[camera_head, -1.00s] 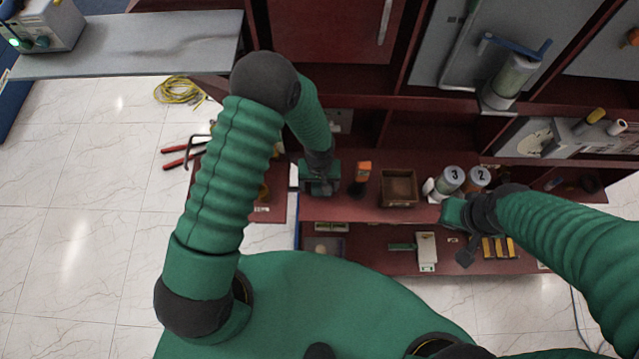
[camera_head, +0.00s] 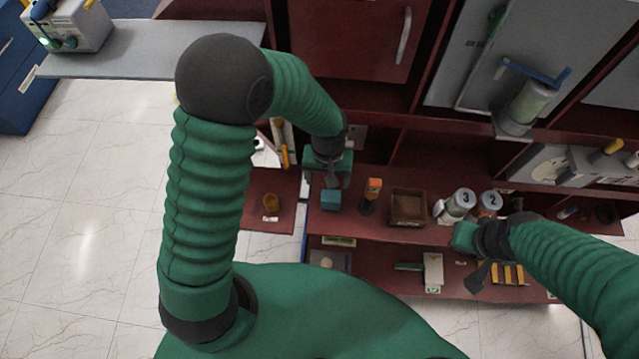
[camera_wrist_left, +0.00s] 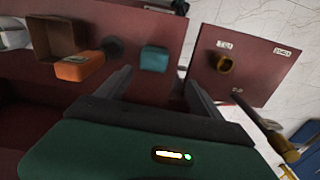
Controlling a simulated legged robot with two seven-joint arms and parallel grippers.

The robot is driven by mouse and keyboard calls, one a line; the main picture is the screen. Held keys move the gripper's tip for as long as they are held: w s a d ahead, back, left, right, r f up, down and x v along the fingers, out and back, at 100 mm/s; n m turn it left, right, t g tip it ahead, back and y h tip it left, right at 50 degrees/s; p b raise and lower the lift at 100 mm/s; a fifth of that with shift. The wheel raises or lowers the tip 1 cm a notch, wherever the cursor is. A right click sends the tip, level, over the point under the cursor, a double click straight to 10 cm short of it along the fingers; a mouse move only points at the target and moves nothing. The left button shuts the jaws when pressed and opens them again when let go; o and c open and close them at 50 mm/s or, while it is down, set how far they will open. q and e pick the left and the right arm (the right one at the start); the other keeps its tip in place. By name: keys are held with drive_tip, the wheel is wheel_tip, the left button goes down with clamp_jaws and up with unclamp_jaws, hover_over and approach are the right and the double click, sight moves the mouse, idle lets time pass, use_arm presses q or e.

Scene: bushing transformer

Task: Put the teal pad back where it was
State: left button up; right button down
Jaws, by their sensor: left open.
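The teal pad (camera_head: 331,199) is a small block lying on the dark red shelf, left of an orange-topped item. It also shows in the left wrist view (camera_wrist_left: 154,59), lying ahead of and between my left fingers without being touched. My left gripper (camera_head: 329,178) is open and empty, just behind the pad in the head view; its two fingers (camera_wrist_left: 155,85) are spread in the left wrist view. My right gripper (camera_head: 480,272) is at the shelf's right part, near the numbered jars; its fingertips are too small to read.
An orange-topped item (camera_head: 373,190) and an open brown box (camera_head: 408,207) stand right of the pad. Jars marked 3 (camera_head: 461,203) and 2 (camera_head: 489,203) stand further right.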

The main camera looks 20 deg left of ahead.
use_arm(q)
drive_tip(key=s+a+r+m+t, duration=0.2)
drive_tip(key=s+a+r, duration=0.3)
drive_tip(key=s+r, duration=0.4)
drive_tip(key=shift+a+r+m, duration=0.2)
drive_tip(key=shift+a+m, duration=0.1)
drive_tip(key=shift+w, duration=0.15)
idle(0.3)
